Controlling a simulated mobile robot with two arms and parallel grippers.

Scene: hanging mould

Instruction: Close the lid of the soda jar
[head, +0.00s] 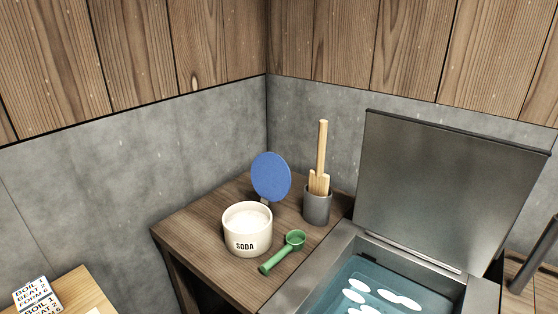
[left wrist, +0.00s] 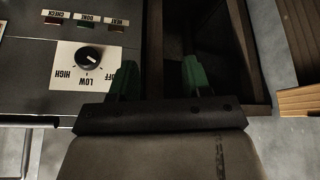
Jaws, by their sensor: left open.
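The soda jar (head: 248,232) is a white round pot marked SODA on the wooden side table, with white powder inside. Its round blue lid (head: 271,176) stands upright behind the rim, open. A green scoop (head: 283,252) lies just right of the jar, in front of it. My left gripper (left wrist: 159,76) shows only in the left wrist view. Its two green fingers are wide apart with nothing between them, over a dark gap beside a control panel. Neither gripper shows in the head view.
A grey cup (head: 317,206) with wooden sticks stands right of the lid. A metal vat (head: 415,262) with a raised cover (head: 445,190) holds water and white shapes at right. The heat dial (left wrist: 88,58) is left of my gripper. Printed cards (head: 35,294) lie at lower left.

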